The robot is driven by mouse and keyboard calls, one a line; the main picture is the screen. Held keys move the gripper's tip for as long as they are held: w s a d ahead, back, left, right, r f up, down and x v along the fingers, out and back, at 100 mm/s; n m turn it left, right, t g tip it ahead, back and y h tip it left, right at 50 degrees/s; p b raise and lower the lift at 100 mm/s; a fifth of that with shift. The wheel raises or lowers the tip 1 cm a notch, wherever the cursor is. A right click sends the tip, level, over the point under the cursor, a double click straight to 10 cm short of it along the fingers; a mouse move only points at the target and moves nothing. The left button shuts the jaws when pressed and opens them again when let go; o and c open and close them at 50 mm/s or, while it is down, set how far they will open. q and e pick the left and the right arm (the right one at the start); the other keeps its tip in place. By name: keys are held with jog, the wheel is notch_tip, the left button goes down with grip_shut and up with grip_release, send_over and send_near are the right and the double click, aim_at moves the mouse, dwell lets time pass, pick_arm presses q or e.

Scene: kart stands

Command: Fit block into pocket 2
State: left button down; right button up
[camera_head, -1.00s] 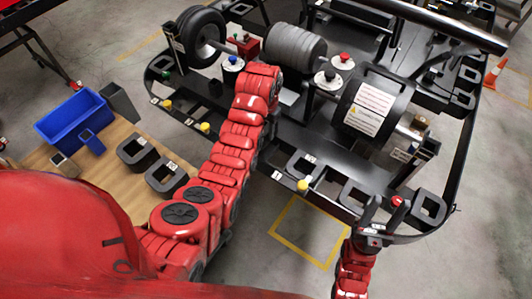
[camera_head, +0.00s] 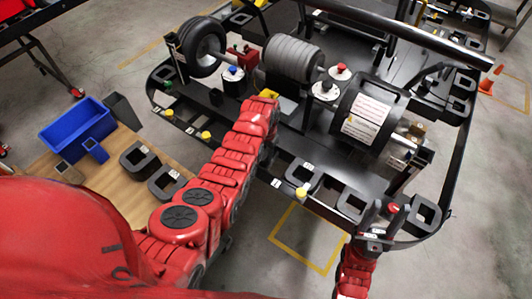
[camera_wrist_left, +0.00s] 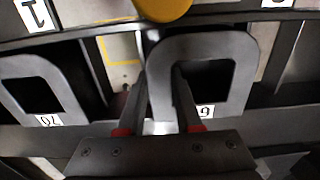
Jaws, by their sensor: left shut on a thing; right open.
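In the left wrist view my left gripper (camera_wrist_left: 160,85) is shut on one side wall of a dark, square, ring-shaped block (camera_wrist_left: 240,75) with a white number label. A second dark ring-shaped piece (camera_wrist_left: 15,90) lies to its left. In the head view my left arm (camera_head: 232,150) reaches over the kart, and its fingers are hidden. I cannot tell which place is pocket 2.
A yellow knob (camera_wrist_left: 165,6) is close beyond the held block. Ring-shaped pieces (camera_head: 352,203) sit along the kart's front. A wooden table (camera_head: 105,180) at left carries a blue tub (camera_head: 75,128) and two dark blocks (camera_head: 135,160). A black drum (camera_head: 362,112) and thick rail (camera_head: 400,30) stand behind.

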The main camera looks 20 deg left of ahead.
pick_arm(q)
jog(key=shift+f, duration=0.1)
jog(key=c, duration=0.6)
grip_release()
